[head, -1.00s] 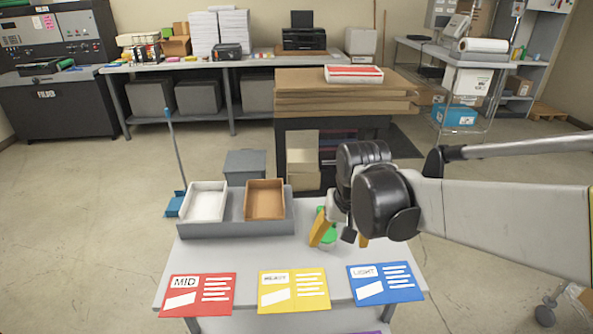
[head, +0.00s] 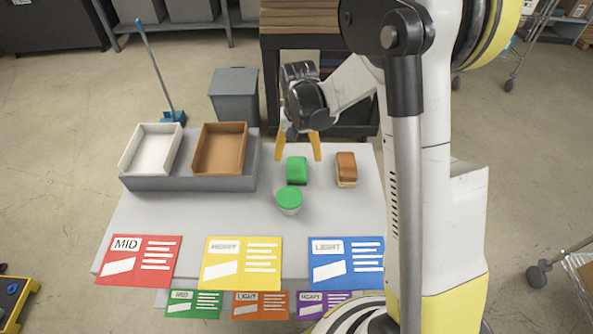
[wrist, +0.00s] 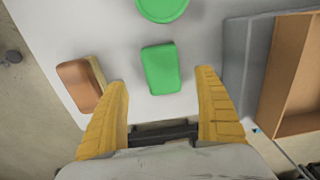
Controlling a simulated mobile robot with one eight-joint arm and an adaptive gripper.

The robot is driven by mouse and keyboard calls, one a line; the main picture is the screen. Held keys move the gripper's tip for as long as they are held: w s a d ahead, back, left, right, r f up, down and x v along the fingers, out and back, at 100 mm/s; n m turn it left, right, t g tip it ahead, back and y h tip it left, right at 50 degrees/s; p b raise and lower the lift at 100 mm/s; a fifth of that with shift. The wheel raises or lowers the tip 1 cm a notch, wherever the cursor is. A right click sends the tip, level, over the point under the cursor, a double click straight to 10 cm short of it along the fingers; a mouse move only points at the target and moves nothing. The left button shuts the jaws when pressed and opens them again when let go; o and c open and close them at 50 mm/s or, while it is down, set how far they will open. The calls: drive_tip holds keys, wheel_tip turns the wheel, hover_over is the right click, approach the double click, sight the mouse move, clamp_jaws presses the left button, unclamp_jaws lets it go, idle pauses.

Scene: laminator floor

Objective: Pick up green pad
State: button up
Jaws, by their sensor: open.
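The green pad (head: 297,170) is a small rounded block lying on the light grey table (head: 345,215). In the wrist view the green pad (wrist: 161,69) lies ahead of my open fingers, between their lines and apart from both. My gripper (head: 298,150) is open and empty, with yellow fingers pointing down just behind the pad in the head view. In the wrist view my gripper (wrist: 163,90) shows a finger on each side. Nothing hides the pad.
A round green-lidded tub (head: 289,199) stands just in front of the pad. A brown and cream block (head: 346,169) lies to its right. A grey holder (head: 190,184) with a white tray (head: 127,163) and a brown tray (head: 245,150) stands left. Coloured cards, including a yellow card (head: 225,278), lie in front.

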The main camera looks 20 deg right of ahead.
sight(297, 166)
drive_tip(key=f+b, duration=0.1)
drive_tip(key=f, duration=0.3)
drive_tip(key=f+b, duration=0.1)
drive_tip(key=f, duration=0.1)
drive_tip(key=shift+w+a+f+b, duration=0.1)
drive_tip(key=shift+w+b, duration=0.15)
drive_tip(key=shift+b, duration=0.05)
drive_tip(key=c, duration=1.3)
